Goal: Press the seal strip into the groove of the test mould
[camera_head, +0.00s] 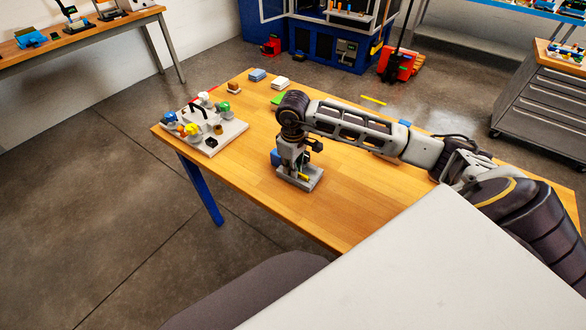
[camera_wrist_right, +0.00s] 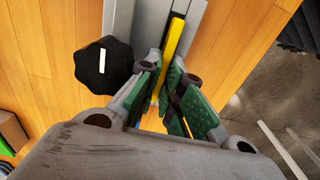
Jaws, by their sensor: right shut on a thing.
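The grey test mould (camera_head: 312,184) stands on the wooden table under my right gripper (camera_head: 301,168). In the right wrist view the mould (camera_wrist_right: 194,14) runs up to the top edge of the picture. The yellow seal strip (camera_wrist_right: 175,40) lies lengthwise along the mould, its near end between my right gripper's green-padded fingers (camera_wrist_right: 164,90), which are shut on it. A small part of the strip (camera_head: 303,177) also shows in the head view. The fingers hide part of the groove, and I cannot tell how deep the strip sits. My left gripper is not in view.
A black knob (camera_wrist_right: 103,65) sits close left of the fingers in the wrist view. A pale fixture board (camera_head: 228,134) with several coloured clamps stands at the table's left end. Small blocks (camera_head: 257,75) lie at the back. The table front (camera_head: 335,225) is clear.

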